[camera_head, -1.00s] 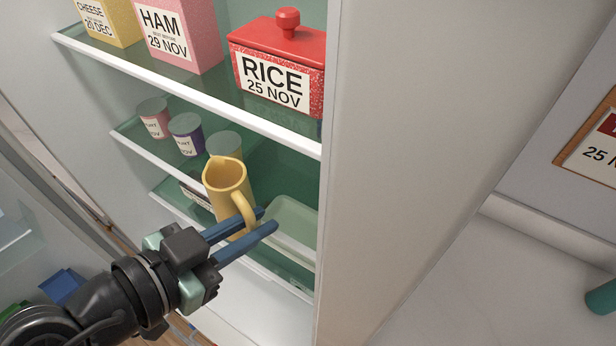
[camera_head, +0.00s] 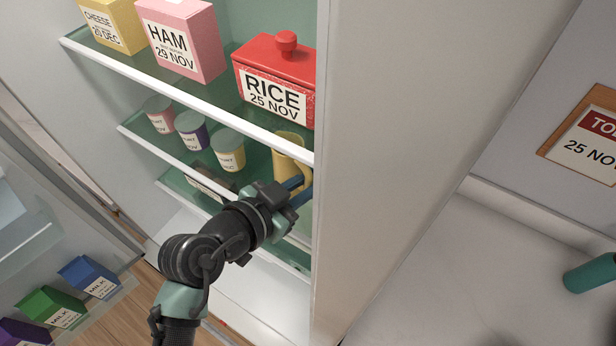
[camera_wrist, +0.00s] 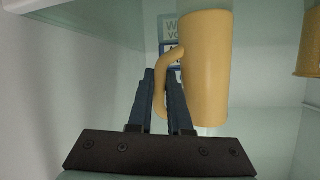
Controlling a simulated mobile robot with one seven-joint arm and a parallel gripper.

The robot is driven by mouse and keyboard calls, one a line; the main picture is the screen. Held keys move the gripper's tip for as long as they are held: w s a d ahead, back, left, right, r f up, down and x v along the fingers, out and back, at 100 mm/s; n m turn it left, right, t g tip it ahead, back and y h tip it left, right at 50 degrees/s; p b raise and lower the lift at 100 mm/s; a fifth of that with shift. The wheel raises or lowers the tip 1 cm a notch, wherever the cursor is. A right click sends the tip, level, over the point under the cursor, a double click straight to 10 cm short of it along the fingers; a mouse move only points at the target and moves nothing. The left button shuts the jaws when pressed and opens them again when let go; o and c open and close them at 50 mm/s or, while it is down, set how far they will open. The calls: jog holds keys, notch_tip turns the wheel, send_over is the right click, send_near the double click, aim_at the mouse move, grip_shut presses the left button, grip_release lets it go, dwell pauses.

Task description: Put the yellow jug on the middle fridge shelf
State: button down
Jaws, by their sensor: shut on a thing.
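The yellow jug (camera_head: 288,150) is inside the fridge, at the right end of the middle shelf (camera_head: 150,145), below the rice box. My gripper (camera_head: 298,184) is shut on the jug's handle. In the wrist view the jug (camera_wrist: 207,70) looks upright, and the fingers (camera_wrist: 165,85) close around its handle. The jug's base is hidden by my arm in the head view, so I cannot tell whether it touches the shelf.
A pink pot (camera_head: 160,114), a purple pot (camera_head: 191,130) and a yellow pot (camera_head: 228,149) stand left of the jug. The red rice box (camera_head: 275,80) is on the shelf above. The fridge's right wall (camera_head: 375,150) is close. Milk cartons (camera_head: 90,277) sit in the open door.

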jog(key=c, duration=0.8)
grip_release()
jog(key=shift+c, duration=0.2)
jog(key=b+v, duration=0.4)
jog(key=v, duration=0.8)
jog(key=shift+r, duration=0.1)
